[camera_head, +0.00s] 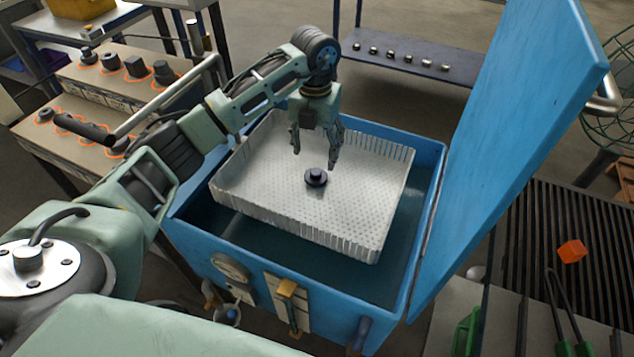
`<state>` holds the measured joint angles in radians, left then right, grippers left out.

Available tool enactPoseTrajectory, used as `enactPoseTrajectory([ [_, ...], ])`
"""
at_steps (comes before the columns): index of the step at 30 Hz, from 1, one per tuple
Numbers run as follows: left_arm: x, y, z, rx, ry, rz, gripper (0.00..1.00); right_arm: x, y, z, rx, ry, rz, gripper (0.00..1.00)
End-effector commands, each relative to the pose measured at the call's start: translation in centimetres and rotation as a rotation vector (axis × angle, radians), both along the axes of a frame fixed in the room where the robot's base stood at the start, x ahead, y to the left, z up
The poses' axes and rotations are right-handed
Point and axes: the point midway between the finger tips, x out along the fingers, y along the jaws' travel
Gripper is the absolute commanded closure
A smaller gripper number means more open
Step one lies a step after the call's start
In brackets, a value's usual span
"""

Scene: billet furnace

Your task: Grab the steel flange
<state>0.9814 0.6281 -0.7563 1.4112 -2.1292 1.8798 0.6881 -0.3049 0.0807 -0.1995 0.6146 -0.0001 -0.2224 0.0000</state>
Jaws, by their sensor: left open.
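A small dark steel flange (316,177) with a raised hub lies on the perforated floor of a light metal basket (340,238). The basket sits inside a blue tank (240,255). My left gripper (315,158) points down, open and empty, just above and behind the flange. Its two fingers are apart, and a gap shows between the fingertips and the flange. My right gripper is not in view.
The tank's blue lid (510,130) stands raised on the right. A shelf (410,55) with several small metal parts is behind. A stand with several dark parts (135,66) is at left. An orange cube (572,251) lies on a slatted surface at right.

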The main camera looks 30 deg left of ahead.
Motion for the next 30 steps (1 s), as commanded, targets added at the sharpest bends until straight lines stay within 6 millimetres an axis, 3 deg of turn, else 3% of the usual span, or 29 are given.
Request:
enactPoseTrajectory([
  [6, -0.1, 0.0, -2.2, -0.001, 0.004, 0.001, 0.39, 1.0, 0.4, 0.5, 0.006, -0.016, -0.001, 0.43],
  [18, -0.2, 0.2, -7.3, -0.001, 0.002, 0.0, 0.39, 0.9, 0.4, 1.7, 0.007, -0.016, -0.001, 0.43],
  [26, -0.2, 0.2, -7.7, 0.0, 0.0, 0.0, 0.39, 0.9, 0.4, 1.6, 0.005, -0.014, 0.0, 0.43],
  [30, -0.2, 0.2, -7.7, 0.0, 0.0, 0.0, 0.5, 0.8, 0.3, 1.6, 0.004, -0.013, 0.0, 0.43],
])
